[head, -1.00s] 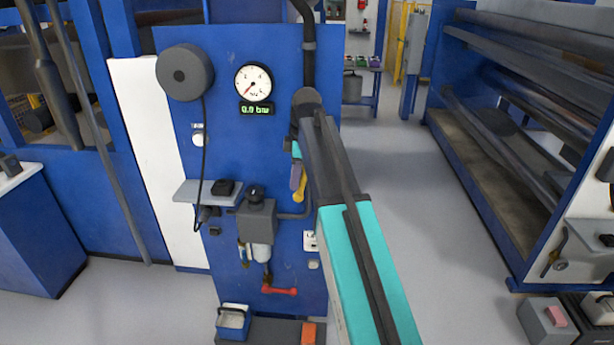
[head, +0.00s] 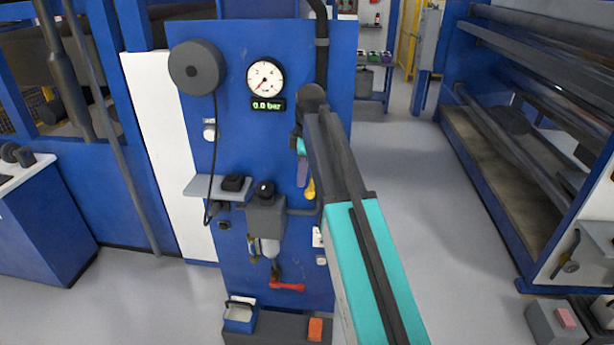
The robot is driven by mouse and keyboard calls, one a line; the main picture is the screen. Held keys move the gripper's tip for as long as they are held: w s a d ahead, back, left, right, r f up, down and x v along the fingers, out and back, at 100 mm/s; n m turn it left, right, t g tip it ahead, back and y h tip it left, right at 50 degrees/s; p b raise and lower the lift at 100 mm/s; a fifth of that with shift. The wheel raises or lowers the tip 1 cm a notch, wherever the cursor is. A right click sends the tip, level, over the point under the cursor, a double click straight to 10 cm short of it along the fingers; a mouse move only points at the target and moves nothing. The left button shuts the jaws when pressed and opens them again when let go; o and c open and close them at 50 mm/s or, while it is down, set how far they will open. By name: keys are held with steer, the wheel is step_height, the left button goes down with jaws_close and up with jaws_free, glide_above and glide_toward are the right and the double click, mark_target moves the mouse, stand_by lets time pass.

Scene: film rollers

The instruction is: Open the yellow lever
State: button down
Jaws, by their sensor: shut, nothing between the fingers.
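The yellow lever (head: 310,189) is on the right part of the blue panel, just left of my arm. Only a short, roughly upright yellow piece shows; my arm hides what lies around it. My gripper (head: 301,178) is small and partly hidden behind my own arm. Its fingers look shut and empty, pointing down close to the top of the lever. I cannot tell whether they touch it.
The blue panel (head: 252,62) carries a pressure gauge (head: 266,79) with a display reading 0.0 bar, a grey shelf (head: 207,188), a regulator (head: 266,215) and a red lever (head: 287,287). Open floor (head: 420,255) lies right of my arm, before the roller rack (head: 500,195).

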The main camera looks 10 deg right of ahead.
steer(key=a+r+b, duration=0.1)
steer(key=a+r, duration=0.2)
steer(key=r, duration=0.7)
steer(key=shift+a+r, duration=0.15)
steer(key=shift+r, duration=0.15)
